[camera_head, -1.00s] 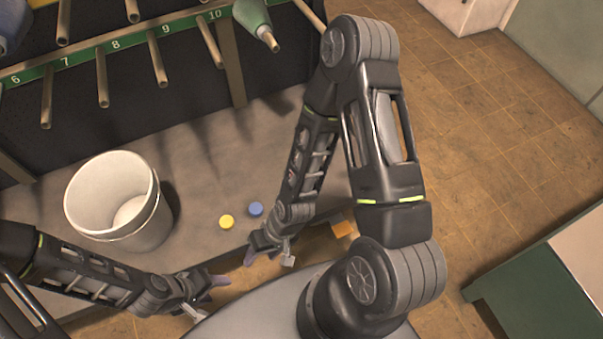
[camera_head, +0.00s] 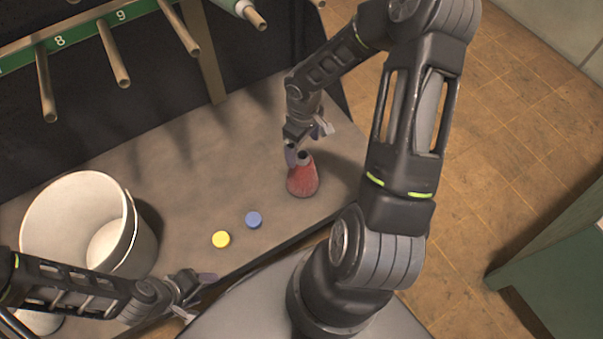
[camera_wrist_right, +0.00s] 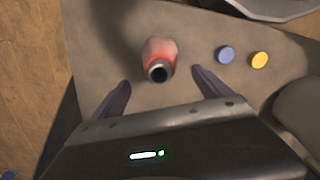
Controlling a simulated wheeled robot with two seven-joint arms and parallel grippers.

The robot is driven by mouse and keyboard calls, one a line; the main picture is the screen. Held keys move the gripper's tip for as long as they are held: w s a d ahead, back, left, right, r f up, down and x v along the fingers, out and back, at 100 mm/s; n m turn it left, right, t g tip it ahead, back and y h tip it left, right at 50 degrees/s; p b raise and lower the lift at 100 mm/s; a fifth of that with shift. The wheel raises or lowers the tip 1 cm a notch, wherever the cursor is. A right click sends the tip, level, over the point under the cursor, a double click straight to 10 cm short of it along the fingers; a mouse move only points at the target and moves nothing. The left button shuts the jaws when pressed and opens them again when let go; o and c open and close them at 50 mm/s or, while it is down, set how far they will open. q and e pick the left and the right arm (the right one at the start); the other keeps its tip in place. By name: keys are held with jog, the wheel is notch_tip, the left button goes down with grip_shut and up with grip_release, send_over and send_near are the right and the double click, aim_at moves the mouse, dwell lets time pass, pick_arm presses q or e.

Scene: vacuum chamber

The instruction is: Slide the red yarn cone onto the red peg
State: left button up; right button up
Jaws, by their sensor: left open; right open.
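The red yarn cone (camera_head: 303,179) stands upright on the grey bench, near its right end, with a dark hole at its narrow top. It also shows in the right wrist view (camera_wrist_right: 159,55), seen from above. My right gripper (camera_head: 303,147) is open just above the cone's top; in the wrist view its fingers (camera_wrist_right: 160,90) are spread to either side, with nothing between them touching the cone. My left gripper (camera_head: 200,290) is open and empty at the bench's front edge. I cannot make out a red peg in either view.
A white bucket (camera_head: 35,222) stands on the bench at left. A yellow cap (camera_head: 221,239) and a blue cap (camera_head: 253,219) lie left of the cone. A numbered green rail (camera_head: 90,28) with several bare pegs runs along the back.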

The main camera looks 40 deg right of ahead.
aim_at(302, 171)
jog(key=shift+f, duration=1)
jog(key=shift+f, duration=0.1)
jog(key=f+b, duration=0.1)
jog(key=f, duration=0.4)
jog(key=shift+w+b, duration=0.2)
jog(key=shift+b, duration=0.15)
jog(key=shift+c, duration=0.2)
grip_shut()
